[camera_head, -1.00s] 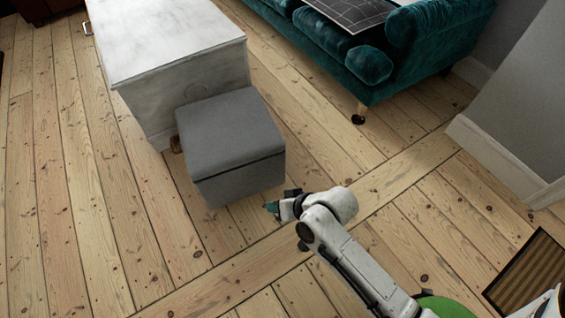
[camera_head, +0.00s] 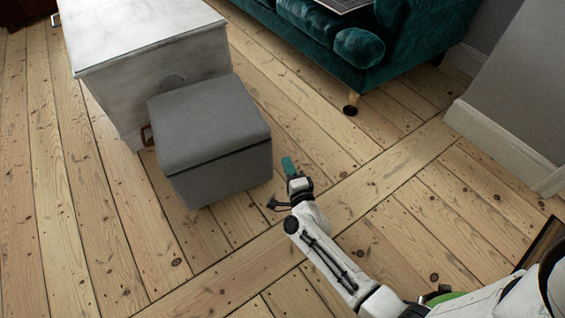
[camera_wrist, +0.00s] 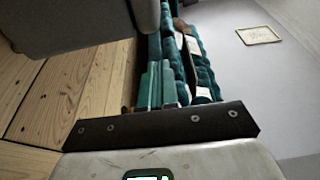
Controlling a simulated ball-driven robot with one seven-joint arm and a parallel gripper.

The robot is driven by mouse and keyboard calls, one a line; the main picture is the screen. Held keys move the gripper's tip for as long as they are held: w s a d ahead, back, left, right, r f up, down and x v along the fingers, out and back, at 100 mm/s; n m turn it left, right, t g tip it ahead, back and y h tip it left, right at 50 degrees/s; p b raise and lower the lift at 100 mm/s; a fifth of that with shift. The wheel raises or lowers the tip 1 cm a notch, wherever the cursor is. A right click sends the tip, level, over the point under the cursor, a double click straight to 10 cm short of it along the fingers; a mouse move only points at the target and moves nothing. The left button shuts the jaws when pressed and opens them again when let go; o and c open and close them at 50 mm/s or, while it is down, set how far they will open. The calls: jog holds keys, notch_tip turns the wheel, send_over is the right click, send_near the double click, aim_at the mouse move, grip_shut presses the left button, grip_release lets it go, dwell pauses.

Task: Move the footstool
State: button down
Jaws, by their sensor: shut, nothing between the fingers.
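The grey cube-shaped footstool (camera_head: 212,145) stands on the floorboards, close against the front of the whitish chest in the head view. Part of a grey block, likely its side, shows at the upper left of the wrist view (camera_wrist: 75,22). My gripper (camera_head: 288,165) is just right of the footstool's right side, its teal fingers together and empty, pointing away from my body. A narrow gap seems to lie between the fingers and the footstool. The fingers also show in the wrist view (camera_wrist: 155,85). The footstool's far side is hidden.
The whitish chest (camera_head: 140,40) stands behind the footstool. A teal sofa (camera_head: 350,45) is at the back right, with a wooden leg (camera_head: 351,101). A grey wall with white skirting (camera_head: 500,140) is at the right. Floorboards left and in front of the footstool are clear.

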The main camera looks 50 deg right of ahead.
aim_at(265, 134)
jog(key=x, duration=0.3)
jog(key=a+b+x, duration=0.1)
jog(key=x, duration=0.2)
jog(key=w+b+x, duration=0.1)
jog(key=x, duration=0.3)
jog(key=shift+a+r, duration=0.1)
jog(key=shift+a, duration=0.3)
jog(key=shift+w+a, duration=0.15)
jog(key=shift+w, duration=0.5)
